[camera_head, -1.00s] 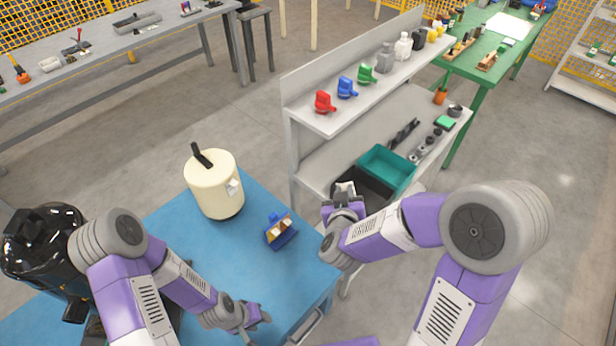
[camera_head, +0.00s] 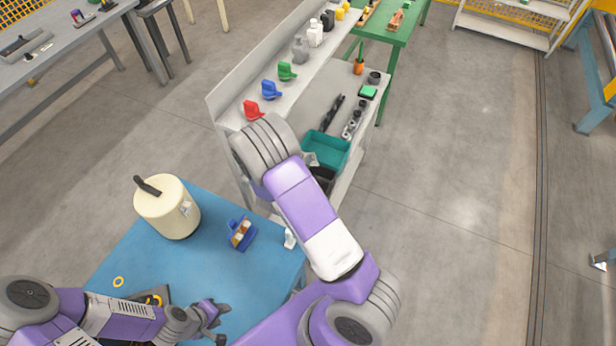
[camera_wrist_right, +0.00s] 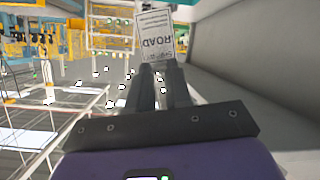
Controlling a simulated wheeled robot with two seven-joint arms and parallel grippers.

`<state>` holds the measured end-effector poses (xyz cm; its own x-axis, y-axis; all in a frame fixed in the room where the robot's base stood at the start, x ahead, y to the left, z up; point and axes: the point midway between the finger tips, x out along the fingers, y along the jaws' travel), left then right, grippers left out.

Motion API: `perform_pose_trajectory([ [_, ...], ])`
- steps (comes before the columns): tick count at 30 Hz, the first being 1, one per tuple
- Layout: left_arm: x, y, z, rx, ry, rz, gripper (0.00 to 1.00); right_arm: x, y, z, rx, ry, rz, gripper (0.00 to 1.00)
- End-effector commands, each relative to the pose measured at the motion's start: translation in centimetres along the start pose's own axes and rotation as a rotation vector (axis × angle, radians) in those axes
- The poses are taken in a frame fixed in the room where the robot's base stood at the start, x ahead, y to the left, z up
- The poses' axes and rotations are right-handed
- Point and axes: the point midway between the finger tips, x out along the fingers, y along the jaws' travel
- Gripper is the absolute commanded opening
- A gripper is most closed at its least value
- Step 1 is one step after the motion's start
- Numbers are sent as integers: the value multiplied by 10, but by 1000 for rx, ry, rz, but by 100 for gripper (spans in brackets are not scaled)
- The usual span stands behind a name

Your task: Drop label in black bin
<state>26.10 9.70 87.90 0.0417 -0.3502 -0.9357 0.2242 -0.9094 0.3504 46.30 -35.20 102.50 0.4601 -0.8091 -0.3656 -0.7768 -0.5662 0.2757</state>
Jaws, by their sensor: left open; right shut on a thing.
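The white label (camera_wrist_right: 155,35) with printed text, "ROAD" upside down, is between the fingertips of my right gripper (camera_wrist_right: 161,66) in the right wrist view. That gripper is shut on it. In the head view my right forearm hides most of that hand. The black bin (camera_head: 322,178) is on the lower shelf, directly beside my right arm and partly hidden by it. Whether the label is over the bin cannot be told. My left gripper (camera_head: 215,313) is open and empty over the front of the blue table (camera_head: 215,275).
A teal bin (camera_head: 333,150) adjoins the black bin. Red (camera_head: 253,110), blue (camera_head: 271,90) and green (camera_head: 287,71) parts stand on the upper shelf. A cream tank (camera_head: 168,210) and a blue holder (camera_head: 241,234) stand on the table. Open floor lies to the right.

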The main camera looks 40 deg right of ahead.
Motion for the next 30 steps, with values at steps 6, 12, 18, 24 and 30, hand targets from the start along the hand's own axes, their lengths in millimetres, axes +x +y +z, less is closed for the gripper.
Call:
perform_pose_trajectory([
  [6,-4,1,0,-1,-1,0,43,10,8,-2,15,-12,36,0],
  [12,11,-4,0,-1,-1,0,43,16,3,15,14,-13,35,0],
  [18,31,-12,-1,-1,-1,0,43,25,-4,37,14,-14,34,0],
  [24,42,-16,-2,-1,-1,0,43,30,-8,50,14,-14,34,0],
  [30,41,-15,-2,0,-1,0,43,30,-8,49,14,-13,34,0],
])
